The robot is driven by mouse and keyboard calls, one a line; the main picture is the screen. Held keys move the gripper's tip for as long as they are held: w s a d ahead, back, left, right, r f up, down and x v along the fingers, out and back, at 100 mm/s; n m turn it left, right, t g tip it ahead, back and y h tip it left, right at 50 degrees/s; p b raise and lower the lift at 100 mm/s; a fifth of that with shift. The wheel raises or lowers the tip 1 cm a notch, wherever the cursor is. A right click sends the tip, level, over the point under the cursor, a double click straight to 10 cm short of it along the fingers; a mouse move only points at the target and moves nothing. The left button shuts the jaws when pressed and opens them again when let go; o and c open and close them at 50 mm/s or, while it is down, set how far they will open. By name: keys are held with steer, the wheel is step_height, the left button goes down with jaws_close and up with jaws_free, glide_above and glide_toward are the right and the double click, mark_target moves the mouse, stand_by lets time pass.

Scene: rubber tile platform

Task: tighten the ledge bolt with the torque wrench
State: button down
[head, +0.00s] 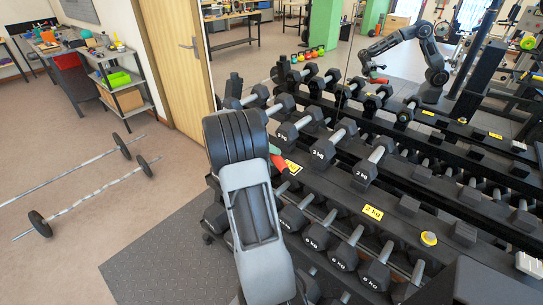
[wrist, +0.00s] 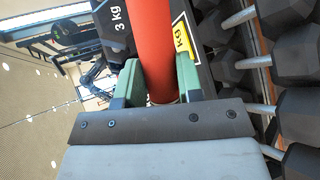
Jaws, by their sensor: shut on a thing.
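My gripper (wrist: 159,84) is shut on a red-orange cylindrical handle (wrist: 158,40), with one green finger on each side of it. I take this to be the torque wrench; its far end runs out of the top of the wrist view. In the head view my arm hides most of the gripper, and only a bit of the red handle (head: 277,162) shows beside the dumbbell rack. I cannot make out the ledge bolt for certain. A small yellow round thing (head: 428,239) sits on the rack's ledge at the right.
The dumbbell rack (head: 395,222) holds several black dumbbells in rows, close to my gripper. A yellow 2 kg label (head: 373,212) is on its ledge. A mirror behind reflects my arm. Barbells (head: 95,195) lie on the floor at left, with free floor around them.

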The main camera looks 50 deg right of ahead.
steer(key=shift+r+p, duration=1.15)
steer(key=shift+r, duration=0.85)
